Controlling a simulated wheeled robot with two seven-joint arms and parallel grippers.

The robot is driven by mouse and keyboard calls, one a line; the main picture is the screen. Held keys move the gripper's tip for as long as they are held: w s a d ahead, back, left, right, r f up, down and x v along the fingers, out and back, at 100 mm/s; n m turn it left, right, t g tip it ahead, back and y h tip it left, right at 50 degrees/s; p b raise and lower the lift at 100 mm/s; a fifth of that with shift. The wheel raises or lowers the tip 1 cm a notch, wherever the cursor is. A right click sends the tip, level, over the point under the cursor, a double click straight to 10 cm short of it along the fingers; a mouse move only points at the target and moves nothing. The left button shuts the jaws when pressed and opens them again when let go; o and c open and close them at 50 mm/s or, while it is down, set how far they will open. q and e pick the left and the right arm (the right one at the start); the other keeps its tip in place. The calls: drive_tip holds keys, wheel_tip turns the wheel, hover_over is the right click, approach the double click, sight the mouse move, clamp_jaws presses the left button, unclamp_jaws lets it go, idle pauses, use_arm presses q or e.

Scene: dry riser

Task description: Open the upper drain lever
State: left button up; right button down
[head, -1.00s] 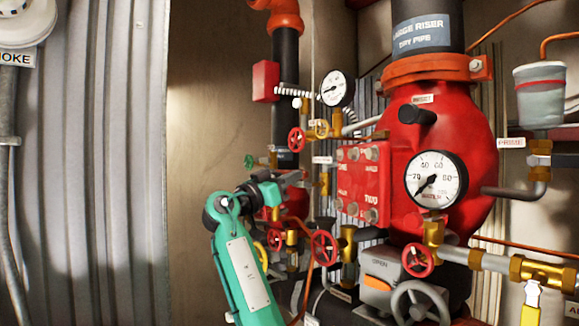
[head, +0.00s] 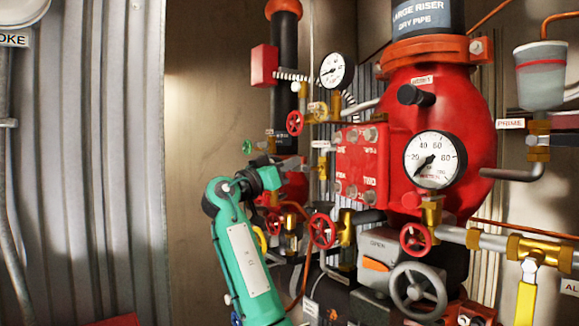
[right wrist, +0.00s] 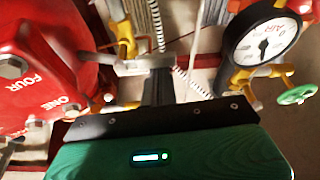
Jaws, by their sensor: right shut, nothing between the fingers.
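My green right arm rises from the bottom of the head view, with its right gripper (head: 292,163) beside the left side of the red valve body (head: 440,125). The gripper is shut and empty. In the right wrist view its dark fingers (right wrist: 158,88) reach up to a grey bar (right wrist: 133,67); I cannot tell whether they touch it. A yellow lever (head: 527,303) hangs down from a brass valve at the lower right. Another yellow handle (head: 261,238) shows partly behind my arm. No label marks either as the upper drain lever. My left gripper is not in view.
A pressure gauge (head: 435,160), red handwheels (head: 322,231) and a grey handwheel (head: 418,290) crowd the area right of my arm. A small green handwheel (head: 248,147) is near the gripper. A corrugated wall (head: 90,160) is at left, with bare wall between.

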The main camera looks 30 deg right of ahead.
drive_tip(key=shift+f, duration=0.1)
drive_tip(key=s+f+n+t+y+b, duration=0.1)
drive_tip(key=n, duration=0.5)
drive_tip(key=f+n+t+y+b, duration=0.2)
drive_tip(key=n, duration=0.5)
drive_tip(key=s+f+n+t+y+b, duration=0.1)
drive_tip(key=f+n+t, duration=0.1)
drive_tip(key=n, duration=0.4)
drive_tip(key=shift+s+d+y, duration=0.1)
drive_tip(key=shift+s+y, duration=0.2)
drive_tip(key=shift+y, duration=0.1)
drive_tip(key=shift+s, duration=0.1)
